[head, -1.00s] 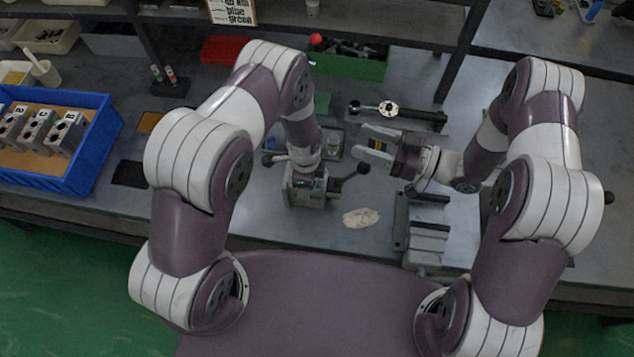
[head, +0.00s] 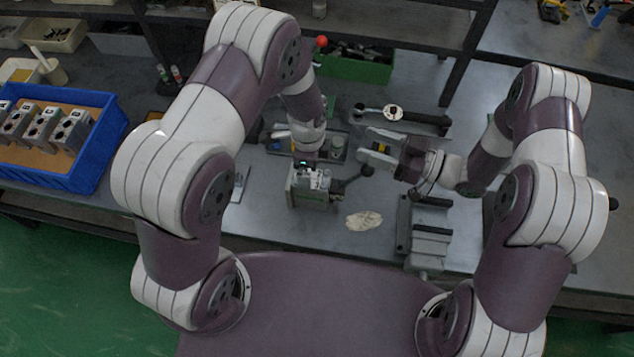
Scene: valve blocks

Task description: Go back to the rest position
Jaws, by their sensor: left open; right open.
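My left gripper (head: 312,174) is open and points down over a grey metal block (head: 307,197) on the bench, in the middle of the head view. Its fingers are small and partly merge with the block's top, so I cannot tell whether they touch it. A lever with a black ball knob (head: 366,170) sticks out to the right of the block. My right gripper (head: 366,146) is open, with its fingers pointing left, just above and beside that knob. I see nothing held in it.
A blue tray (head: 98,165) with several grey valve blocks (head: 40,127) stands at the left. A pale cloth (head: 364,221) and a grey vise (head: 431,240) lie in front. A tool (head: 393,113) on a dark mat and a green bin (head: 352,68) are behind.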

